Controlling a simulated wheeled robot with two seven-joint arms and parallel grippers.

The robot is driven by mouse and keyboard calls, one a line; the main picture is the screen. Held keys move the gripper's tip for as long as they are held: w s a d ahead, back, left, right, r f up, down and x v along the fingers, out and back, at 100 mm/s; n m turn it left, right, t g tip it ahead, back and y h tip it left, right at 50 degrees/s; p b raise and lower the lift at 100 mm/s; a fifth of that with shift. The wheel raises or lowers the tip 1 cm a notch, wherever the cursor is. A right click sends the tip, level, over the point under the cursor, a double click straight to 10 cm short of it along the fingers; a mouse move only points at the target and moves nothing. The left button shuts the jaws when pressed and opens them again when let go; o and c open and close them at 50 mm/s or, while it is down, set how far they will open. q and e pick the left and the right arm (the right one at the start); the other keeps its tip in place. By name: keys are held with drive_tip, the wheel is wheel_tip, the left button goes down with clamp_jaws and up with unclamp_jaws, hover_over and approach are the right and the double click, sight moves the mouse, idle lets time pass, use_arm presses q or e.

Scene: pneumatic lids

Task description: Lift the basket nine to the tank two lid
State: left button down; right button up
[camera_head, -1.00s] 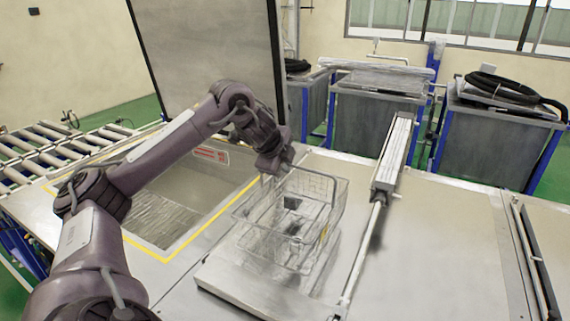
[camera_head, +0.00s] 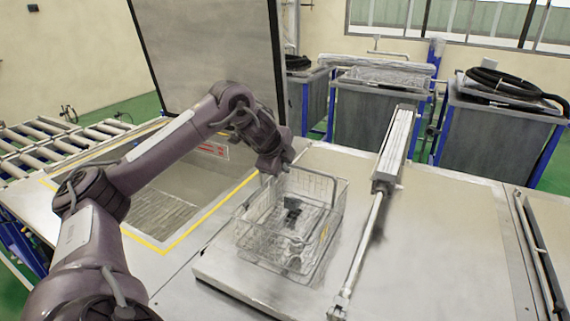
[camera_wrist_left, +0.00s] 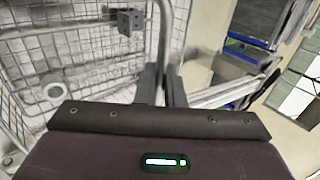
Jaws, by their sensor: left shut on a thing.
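The wire basket (camera_head: 328,228) is over a flat grey lid (camera_head: 222,283) right of the open tank. Small parts lie inside it, among them a dark block (camera_wrist_left: 130,22). Whether its bottom touches the lid is hard to tell. My left gripper (camera_head: 280,168) is at the basket's far upper side. It is shut on the basket's handle (camera_wrist_left: 165,45), which runs between its fingers in the left wrist view (camera_wrist_left: 163,85). My right gripper is not in view. I cannot read any tank or basket number.
An open tank (camera_head: 165,215) with a yellow edge lies at the left, a raised panel (camera_head: 205,55) behind it. A pneumatic cylinder (camera_head: 393,150) and rod stand right of the basket. Several grey bins (camera_head: 375,120) stand behind. The worktop (camera_head: 450,240) further right is clear.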

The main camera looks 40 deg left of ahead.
use_arm(q)
drive_tip(key=shift+f+b, duration=0.4)
idle(0.3)
drive_tip(key=c, duration=1.5)
unclamp_jaws()
drive_tip(key=shift+o, duration=0.2)
drive_tip(key=shift+s+d+f, duration=0.1)
drive_tip(key=shift+f, duration=0.05)
drive_tip(key=s+r+p, duration=0.2)
drive_tip(key=r+p, duration=0.4)
drive_tip(key=r, duration=0.3)
drive_tip(key=s+d+r+p, duration=0.1)
drive_tip(key=s+r+p, duration=0.1)
drive_tip(key=r+p, duration=0.4)
wheel_tip(320, 180, up, 3)
drive_tip(key=shift+s+d+r, duration=0.2)
drive_tip(key=shift+s, duration=0.15)
drive_tip(key=shift+f, duration=0.1)
